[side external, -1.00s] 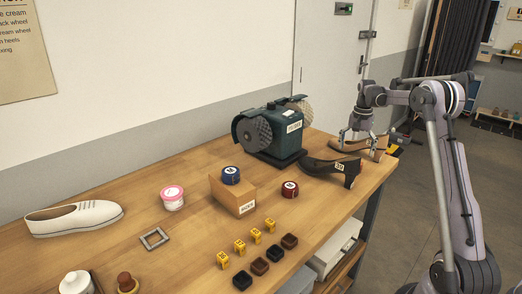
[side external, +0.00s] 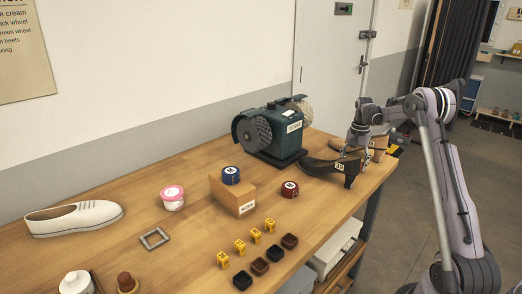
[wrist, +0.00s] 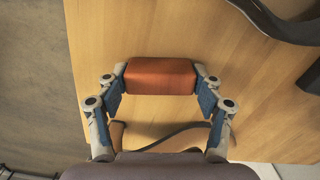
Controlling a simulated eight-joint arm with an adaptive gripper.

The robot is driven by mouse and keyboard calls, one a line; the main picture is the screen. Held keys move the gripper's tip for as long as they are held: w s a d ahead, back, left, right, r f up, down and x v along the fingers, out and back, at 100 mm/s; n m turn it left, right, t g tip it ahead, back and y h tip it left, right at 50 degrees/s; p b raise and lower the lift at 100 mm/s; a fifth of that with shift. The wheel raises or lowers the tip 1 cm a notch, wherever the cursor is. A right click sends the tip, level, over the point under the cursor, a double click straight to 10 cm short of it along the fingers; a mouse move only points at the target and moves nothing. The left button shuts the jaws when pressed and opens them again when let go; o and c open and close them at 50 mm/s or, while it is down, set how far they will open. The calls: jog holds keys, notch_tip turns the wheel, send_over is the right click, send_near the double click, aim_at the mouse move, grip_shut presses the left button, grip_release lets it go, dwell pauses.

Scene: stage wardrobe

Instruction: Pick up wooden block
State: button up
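A reddish-brown wooden block (wrist: 160,76) lies lengthwise between my fingertips in the wrist view, above the tabletop's right end. My gripper (wrist: 160,72) is spread wide, with one finger at each short end of the block; whether the tips touch it I cannot tell. A tan wooden block (side external: 232,196) with a label stands mid-bench under a blue tin (side external: 231,175), away from my gripper.
A tan shoe (side external: 378,148) is right beside my gripper. A green grinding machine (side external: 270,133) stands to its left. A dark red tin (side external: 290,189), several yellow pieces (side external: 240,246) and dark blocks (side external: 260,266) stand nearer. The bench edge is close on the right.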

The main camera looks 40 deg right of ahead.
jog(key=shift+c, duration=0.9)
